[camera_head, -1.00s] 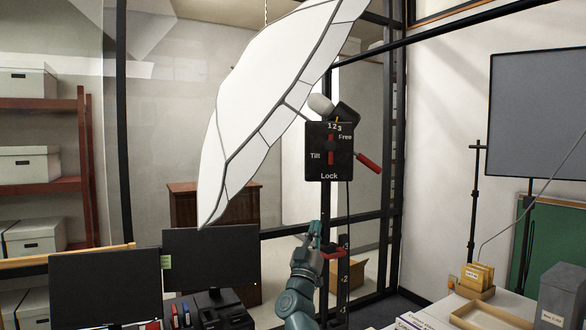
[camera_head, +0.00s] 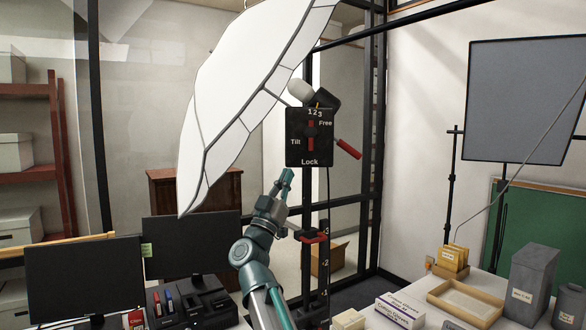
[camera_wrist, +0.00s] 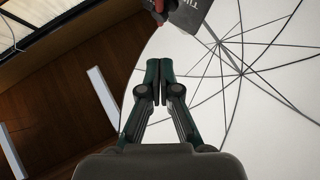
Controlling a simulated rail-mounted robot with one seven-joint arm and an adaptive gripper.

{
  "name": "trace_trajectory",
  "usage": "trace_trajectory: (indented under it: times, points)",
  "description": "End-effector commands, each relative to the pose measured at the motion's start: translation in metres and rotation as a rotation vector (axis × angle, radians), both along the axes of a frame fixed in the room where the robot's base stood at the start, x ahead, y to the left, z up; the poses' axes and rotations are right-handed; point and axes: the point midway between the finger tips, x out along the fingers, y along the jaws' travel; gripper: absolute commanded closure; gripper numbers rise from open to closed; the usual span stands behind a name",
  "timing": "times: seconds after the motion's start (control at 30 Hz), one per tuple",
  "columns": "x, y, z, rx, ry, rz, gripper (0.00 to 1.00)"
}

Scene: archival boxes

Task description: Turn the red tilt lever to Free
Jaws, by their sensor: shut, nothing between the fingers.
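The black panel (camera_head: 296,151) hangs beside the white umbrella (camera_head: 225,85), marked Tilt, Lock, Free and 1 2 3. A red upright bar (camera_head: 311,135) sits at its middle. A red-handled lever (camera_head: 349,148) sticks out past its right edge, slanting down to the right, below the Free label. My gripper (camera_head: 287,175) is just below the panel's lower left corner in the picture, pointing up, shut and empty. In the wrist view my closed fingers (camera_wrist: 157,80) are apart from the panel (camera_wrist: 188,13), and a red part (camera_wrist: 158,10) shows at the top edge.
A red clamp (camera_head: 311,237) and numbered post (camera_head: 324,265) stand right of my arm. The umbrella spreads up and left of the panel. Monitors (camera_head: 85,280) and a desk with trays (camera_head: 470,300) lie lower down. Space right of the lever looks open.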

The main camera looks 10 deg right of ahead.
Motion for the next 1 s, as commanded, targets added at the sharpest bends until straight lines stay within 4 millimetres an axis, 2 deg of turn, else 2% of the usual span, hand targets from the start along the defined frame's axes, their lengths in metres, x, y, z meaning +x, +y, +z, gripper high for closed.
trace_trajectory:
  times: [0.5, 0.7, 1.0]
  points:
    - [0.053, -0.040, 0.069, -0.001, 0.000, -0.001, 1.00]
    - [0.073, -0.057, 0.067, -0.002, 0.001, -0.001, 1.00]
    - [0.082, -0.065, 0.064, -0.001, 0.000, 0.001, 1.00]
